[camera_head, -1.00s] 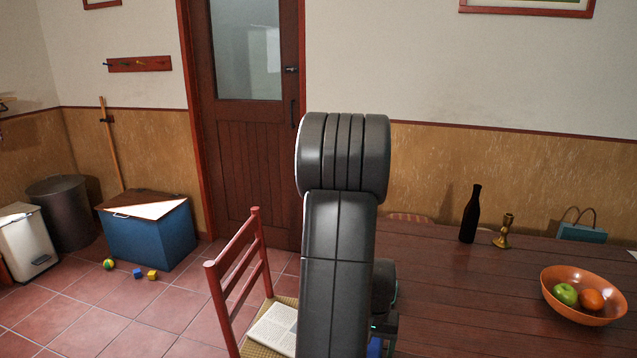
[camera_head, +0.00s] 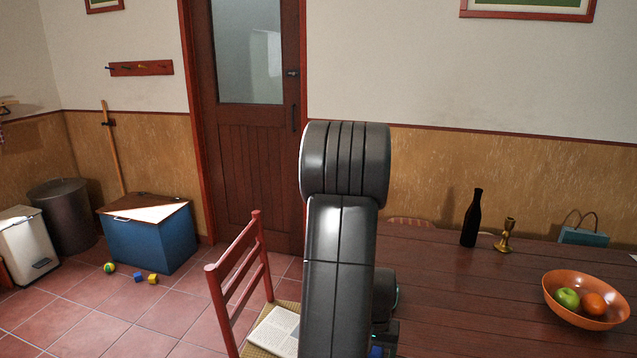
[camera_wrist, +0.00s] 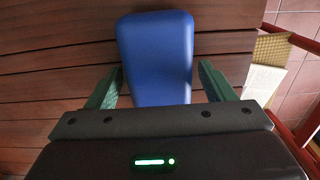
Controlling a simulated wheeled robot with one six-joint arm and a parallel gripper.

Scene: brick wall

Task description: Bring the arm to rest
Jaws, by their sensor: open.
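My gripper (camera_wrist: 160,85) is open, with its two green fingers spread apart in the wrist view. A blue, rounded block-like object (camera_wrist: 157,50) lies between and beyond the fingers, over the wooden table; whether it touches the table or the fingers I cannot tell. My arm stands upright in the middle of the head view, bent at a thick dark joint. The gripper is mostly hidden behind the arm there, and only a small blue patch shows at the bottom edge.
The wooden table (camera_head: 450,300) holds a dark bottle (camera_head: 472,218), a brass candlestick (camera_head: 505,236) and an orange fruit bowl (camera_head: 560,311). A red chair (camera_head: 240,265) with an open book (camera_head: 275,330) stands left of my arm. A blue chest (camera_head: 150,240) stands farther left.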

